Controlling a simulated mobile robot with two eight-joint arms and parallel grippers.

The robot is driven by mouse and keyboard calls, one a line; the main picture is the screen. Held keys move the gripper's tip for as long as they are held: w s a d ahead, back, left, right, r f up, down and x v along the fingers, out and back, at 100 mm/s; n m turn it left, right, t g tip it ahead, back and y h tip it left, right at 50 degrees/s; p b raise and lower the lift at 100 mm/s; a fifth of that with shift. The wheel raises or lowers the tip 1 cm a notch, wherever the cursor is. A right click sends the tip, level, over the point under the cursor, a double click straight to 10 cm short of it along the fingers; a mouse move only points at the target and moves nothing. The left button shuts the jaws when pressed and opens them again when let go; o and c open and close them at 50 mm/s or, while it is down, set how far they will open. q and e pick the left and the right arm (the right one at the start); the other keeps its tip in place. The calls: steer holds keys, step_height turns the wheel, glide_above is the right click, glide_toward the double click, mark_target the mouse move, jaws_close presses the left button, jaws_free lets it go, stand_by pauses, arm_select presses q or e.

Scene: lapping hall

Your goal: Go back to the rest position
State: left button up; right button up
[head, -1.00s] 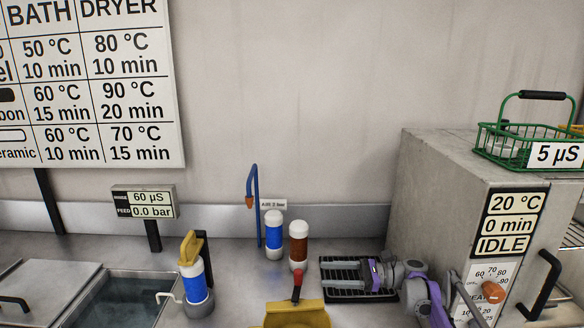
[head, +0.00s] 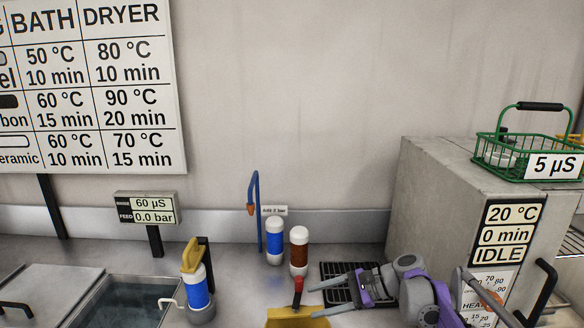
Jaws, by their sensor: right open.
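My right gripper (head: 314,300) is open and empty. It comes in from the lower right, with its two grey fingers pointing left. It is in front of the black rack (head: 338,270) and hides part of it; its lower finger reaches the yellow piece (head: 280,318) with a red-tipped lever (head: 298,287) at the bottom edge. I cannot tell whether they touch. My left gripper is not in view.
The dryer (head: 430,200) with a green basket (head: 530,175) on top stands at the right. Blue (head: 275,242) and brown (head: 299,252) cartridges stand behind the gripper. A blue filter housing (head: 197,290) and open bath (head: 125,300) are at left.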

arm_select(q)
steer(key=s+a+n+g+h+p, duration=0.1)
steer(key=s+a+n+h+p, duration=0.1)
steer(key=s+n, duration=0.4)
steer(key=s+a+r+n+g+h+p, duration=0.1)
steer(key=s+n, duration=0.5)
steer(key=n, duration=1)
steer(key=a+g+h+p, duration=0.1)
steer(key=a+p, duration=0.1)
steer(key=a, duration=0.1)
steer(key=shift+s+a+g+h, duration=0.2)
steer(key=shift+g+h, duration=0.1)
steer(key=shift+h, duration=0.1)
arm_select(e)
steer(key=s+d+f+n+t+h, duration=0.1)
steer(key=s+d+f+n+h, duration=0.1)
steer(key=s, duration=0.8)
steer(key=s+d+f+n+t+h, duration=0.1)
steer(key=s+d+f+n+h, duration=0.2)
steer(key=s, duration=0.7)
steer(key=s+d+f+n+t+h, duration=0.1)
steer(key=s+d+f+n+h, duration=0.1)
steer(key=s+d+n+h, duration=0.4)
steer(key=s+n+h, duration=0.1)
steer(key=s+n, duration=0.1)
steer(key=s, duration=0.2)
steer(key=shift+s+f+n+t+h, duration=0.25)
steer(key=shift+n+t+h, duration=0.15)
